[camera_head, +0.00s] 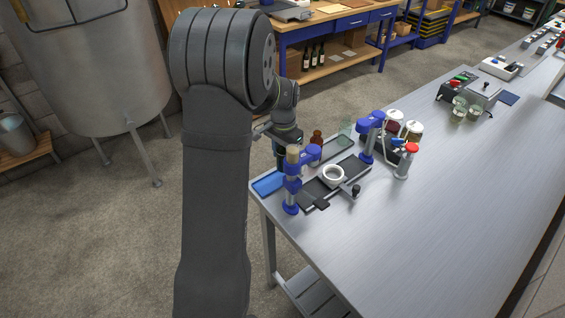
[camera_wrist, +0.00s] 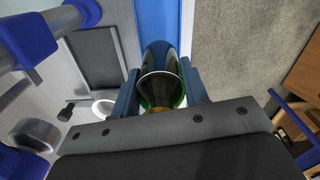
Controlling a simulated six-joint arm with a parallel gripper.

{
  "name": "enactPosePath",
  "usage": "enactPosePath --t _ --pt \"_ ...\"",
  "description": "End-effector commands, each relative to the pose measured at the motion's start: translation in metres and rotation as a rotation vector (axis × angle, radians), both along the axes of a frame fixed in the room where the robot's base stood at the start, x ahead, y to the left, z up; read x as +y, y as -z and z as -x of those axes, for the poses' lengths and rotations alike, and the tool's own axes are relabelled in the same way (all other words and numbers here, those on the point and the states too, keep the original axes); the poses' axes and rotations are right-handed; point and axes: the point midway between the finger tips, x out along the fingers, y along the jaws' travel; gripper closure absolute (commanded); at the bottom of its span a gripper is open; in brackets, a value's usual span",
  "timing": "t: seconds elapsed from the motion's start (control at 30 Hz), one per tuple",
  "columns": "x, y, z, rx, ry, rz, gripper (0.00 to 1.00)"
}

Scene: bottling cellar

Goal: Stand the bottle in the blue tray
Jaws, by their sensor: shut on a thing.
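A green glass bottle (camera_wrist: 162,90) is between the two fingers of my gripper (camera_wrist: 160,84) in the wrist view, and the gripper is shut on it. The blue tray (camera_wrist: 157,18) shows beyond the bottle in that view. In the head view the blue tray (camera_head: 267,184) lies at the near left corner of the steel table. My gripper (camera_head: 281,152) is above and just behind the tray there, partly hidden by the blue-collared stand. The held bottle is mostly hidden in the head view, and I cannot tell whether its base touches the tray.
A blue-collared stand (camera_head: 291,190) rises close to the tray. A dark plate with a white ring (camera_head: 333,175), a second blue stand (camera_head: 368,140), a brown object (camera_head: 316,138) and a red-topped post (camera_head: 405,162) are nearby.

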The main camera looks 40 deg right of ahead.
Motion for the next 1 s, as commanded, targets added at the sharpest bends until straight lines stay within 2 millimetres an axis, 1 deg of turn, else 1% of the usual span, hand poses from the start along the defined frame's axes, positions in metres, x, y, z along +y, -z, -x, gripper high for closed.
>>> enactPosePath --t 0.2,0.23,0.6,0.63,0.73,1.0 --pt "0.001 0.03 0.0 0.003 -0.001 -0.004 0.89" --pt "0.001 0.033 0.0 0.001 -0.001 -0.002 0.89" --pt "0.0 0.037 0.0 0.0 -0.001 -0.001 0.89" --pt "0.001 0.038 0.0 0.0 -0.001 -0.001 0.57" --pt "0.001 0.038 0.0 0.0 -0.001 -0.001 0.38" --pt "0.0 0.037 0.0 0.0 -0.001 0.0 0.37"
